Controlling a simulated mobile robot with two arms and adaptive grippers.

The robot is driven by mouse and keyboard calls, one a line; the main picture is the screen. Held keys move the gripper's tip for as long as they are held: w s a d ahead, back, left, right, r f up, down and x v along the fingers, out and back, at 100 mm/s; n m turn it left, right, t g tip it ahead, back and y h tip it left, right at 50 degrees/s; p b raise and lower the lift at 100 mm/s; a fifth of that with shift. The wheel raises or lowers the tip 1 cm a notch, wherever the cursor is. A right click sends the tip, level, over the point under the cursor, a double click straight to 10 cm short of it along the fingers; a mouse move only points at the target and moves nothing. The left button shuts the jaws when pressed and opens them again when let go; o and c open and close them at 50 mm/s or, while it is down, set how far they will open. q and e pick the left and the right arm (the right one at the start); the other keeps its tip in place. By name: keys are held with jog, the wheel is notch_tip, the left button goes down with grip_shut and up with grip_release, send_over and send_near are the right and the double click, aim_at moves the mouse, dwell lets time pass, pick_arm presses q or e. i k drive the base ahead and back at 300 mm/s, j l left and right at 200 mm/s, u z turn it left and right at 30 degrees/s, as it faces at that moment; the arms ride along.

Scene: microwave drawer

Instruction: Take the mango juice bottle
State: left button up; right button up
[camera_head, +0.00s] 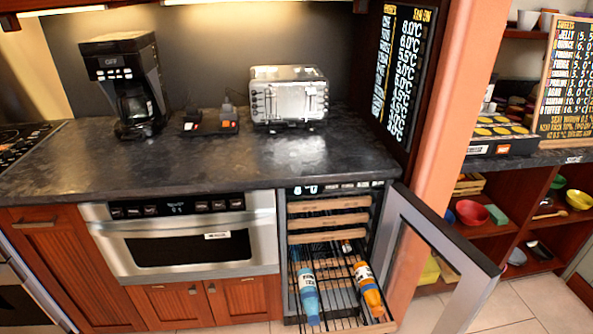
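An orange bottle (369,289) with a light label lies on a pulled-out rack (341,322) of the small fridge (281,240) under the counter. It looks like the mango juice bottle, though its label is too small to read. A blue bottle (308,292) lies on the same rack to its left, apart from it. The fridge door (440,262) stands open to the right. Neither of my grippers is in view.
Wooden-fronted racks (328,220) are pushed in above the bottles. A microwave drawer (185,240) is shut to the left. A coffee maker (125,85) and a toaster (289,97) stand on the dark counter (180,165). Open shelves with bowls (471,212) are at the right.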

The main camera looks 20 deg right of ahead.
aim_at(371, 294)
jog(key=z, duration=1.15)
jog(key=j, duration=0.1)
